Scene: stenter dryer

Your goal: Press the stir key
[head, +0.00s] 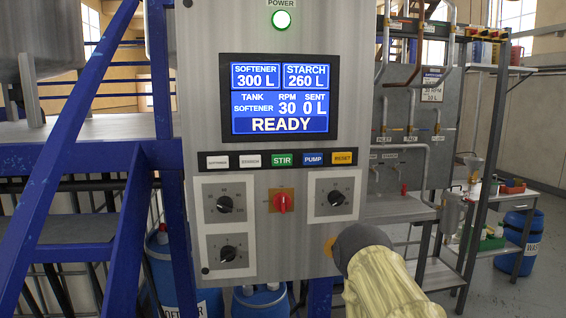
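The green stir key (283,161) sits in the middle of a row of keys on the grey control panel (300,249), under the screen. Nothing covers the key. The screen (280,97) reads READY, with the softener tank, RPM 30 and sent 0 L. Part of my arm, in a pale cover with a tan end, reaches up from the bottom right in front of the panel's lower right edge. It is below and to the right of the stir key. No gripper fingers can be made out.
White softener (217,162) and starch (249,161) keys are left of stir; blue pump (313,159) and yellow reset (344,158) keys are right. Several dials and a red switch (283,202) sit below. Blue stair rails (72,130) stand left; a pipe rack (412,115) stands right.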

